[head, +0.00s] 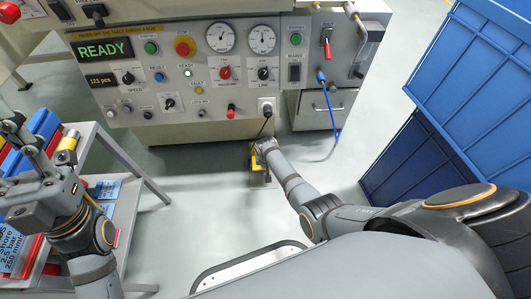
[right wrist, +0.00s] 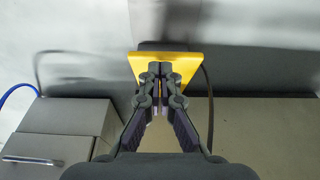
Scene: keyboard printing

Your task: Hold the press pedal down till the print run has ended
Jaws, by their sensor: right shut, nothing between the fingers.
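The yellow press pedal (head: 254,161) is on the floor below the machine front, with a dark cable running up to the panel. It also shows in the right wrist view as a yellow plate or hood (right wrist: 183,66). My right gripper (right wrist: 160,70) is shut and empty, its fingertips at the pedal's yellow part. I cannot tell whether they touch or press it. In the head view my right gripper (head: 266,148) partly covers the pedal. The display (head: 104,51) reads READY in green. My left gripper (head: 14,128) is at the left, its jaw opening unclear.
The machine panel (head: 215,100) carries gauges, buttons and knobs; a counter (head: 101,80) reads 121 pcs. A grey cart (head: 122,207) stands left with coloured boxes. Blue crates (head: 416,155) stand right. A blue hose (head: 333,125) hangs near a grey cabinet. The floor between is clear.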

